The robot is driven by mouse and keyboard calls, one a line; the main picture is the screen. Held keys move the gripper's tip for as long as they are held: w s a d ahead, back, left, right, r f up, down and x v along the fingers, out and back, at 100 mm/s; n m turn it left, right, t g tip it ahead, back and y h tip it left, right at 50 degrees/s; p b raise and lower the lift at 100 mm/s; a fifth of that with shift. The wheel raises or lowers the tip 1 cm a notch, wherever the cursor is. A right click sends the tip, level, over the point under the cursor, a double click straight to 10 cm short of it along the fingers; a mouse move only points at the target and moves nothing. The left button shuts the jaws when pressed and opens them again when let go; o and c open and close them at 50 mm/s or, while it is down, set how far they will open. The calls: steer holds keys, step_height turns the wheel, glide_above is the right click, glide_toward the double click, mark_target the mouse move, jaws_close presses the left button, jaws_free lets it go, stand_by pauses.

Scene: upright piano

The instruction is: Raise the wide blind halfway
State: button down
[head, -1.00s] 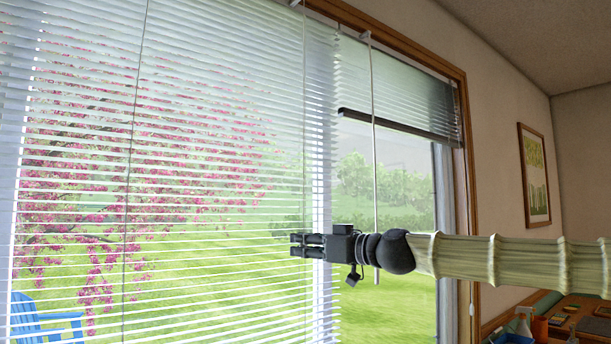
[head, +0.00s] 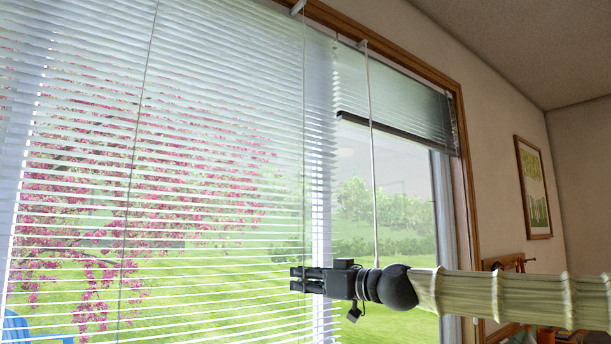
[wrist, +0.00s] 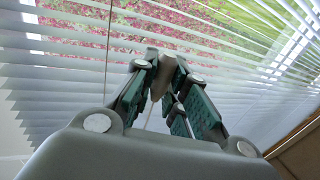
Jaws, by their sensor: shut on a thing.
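The wide blind (head: 180,150) covers the large left window with pale horizontal slats. Its bottom edge is outside the head view. A thin pull cord (head: 304,150) hangs at its right side down to my gripper (head: 297,280), which is low in front of the blind's right edge. In the wrist view, the fingers (wrist: 163,75) are shut on a small brown cord tassel (wrist: 160,74), partly hidden between them. The wide blind's slats also fill the wrist view's background (wrist: 60,75).
A narrower blind (head: 400,105) to the right is partly raised, with a dark bottom rail. A pale wand or cord (head: 371,150) hangs before it, passing behind my wrist. A framed picture (head: 533,188) hangs on the right wall. Objects sit at lower right.

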steer(key=shift+a, duration=0.1)
step_height(320, 180, down, 9)
steer(key=b, duration=0.7)
step_height(320, 180, down, 9)
steer(key=b, duration=0.7)
step_height(320, 180, down, 9)
steer(key=b, duration=0.6)
stand_by(0.3)
